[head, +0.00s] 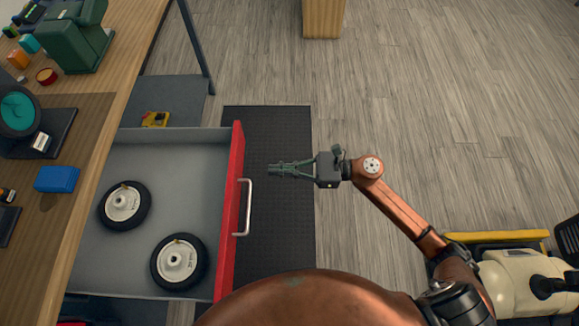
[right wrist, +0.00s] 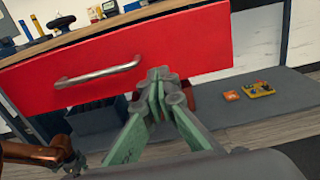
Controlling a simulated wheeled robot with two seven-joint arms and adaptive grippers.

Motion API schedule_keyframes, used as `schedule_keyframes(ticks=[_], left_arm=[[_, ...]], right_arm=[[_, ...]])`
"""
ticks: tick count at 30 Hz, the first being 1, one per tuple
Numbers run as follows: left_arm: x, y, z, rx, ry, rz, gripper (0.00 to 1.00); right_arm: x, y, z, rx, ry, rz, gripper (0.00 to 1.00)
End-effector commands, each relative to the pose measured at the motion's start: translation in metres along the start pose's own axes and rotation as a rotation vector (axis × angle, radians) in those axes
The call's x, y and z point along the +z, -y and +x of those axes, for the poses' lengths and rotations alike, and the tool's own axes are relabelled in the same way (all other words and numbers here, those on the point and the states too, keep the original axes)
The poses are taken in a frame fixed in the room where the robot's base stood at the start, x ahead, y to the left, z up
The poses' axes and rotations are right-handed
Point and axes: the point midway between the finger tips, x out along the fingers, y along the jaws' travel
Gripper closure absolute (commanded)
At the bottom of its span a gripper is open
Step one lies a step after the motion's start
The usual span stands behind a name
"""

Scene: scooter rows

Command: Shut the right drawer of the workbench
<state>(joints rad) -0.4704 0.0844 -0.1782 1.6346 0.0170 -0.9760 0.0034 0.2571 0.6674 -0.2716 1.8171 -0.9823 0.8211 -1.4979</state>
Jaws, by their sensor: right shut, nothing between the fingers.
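The right drawer (head: 150,158) of the workbench stands pulled out, with a grey inside and a red front panel (head: 233,150). Two small wheels (head: 124,205) lie in it. A silver bar handle (head: 245,207) is on the front. My right gripper (head: 272,169) is shut and empty, a short way out from the red front. In the right wrist view the shut fingertips (right wrist: 159,74) point at the red front (right wrist: 180,50), to the right of the handle (right wrist: 97,74); I cannot tell there whether they touch.
The wooden workbench top (head: 105,108) holds a blue box (head: 57,179), a green machine (head: 75,38) and other small items. A lower grey shelf (head: 175,97) carries a yellow item (head: 156,119). A black mat (head: 290,215) lies on the open wooden floor.

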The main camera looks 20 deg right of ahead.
Motion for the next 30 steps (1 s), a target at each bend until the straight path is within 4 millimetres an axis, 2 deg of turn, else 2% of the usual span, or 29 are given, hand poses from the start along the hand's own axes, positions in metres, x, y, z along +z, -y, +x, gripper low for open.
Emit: schedule_keyframes(ticks=[6, 12, 18, 30], left_arm=[[-0.007, -0.005, -0.013, 0.006, -0.001, 0.001, 0.60], [-0.013, -0.008, -0.025, 0.010, 0.000, 0.001, 0.60], [-0.014, -0.009, -0.030, 0.011, 0.000, 0.001, 0.60], [-0.015, -0.009, -0.030, 0.012, -0.002, 0.000, 0.60]], right_arm=[[-0.001, 0.000, 0.044, 0.001, 0.002, 0.000, 1.00], [-0.001, 0.001, 0.069, 0.000, 0.001, 0.002, 1.00], [-0.001, 0.001, 0.077, -0.001, 0.001, 0.003, 1.00], [0.000, 0.001, 0.077, -0.005, 0.001, 0.003, 1.00]])
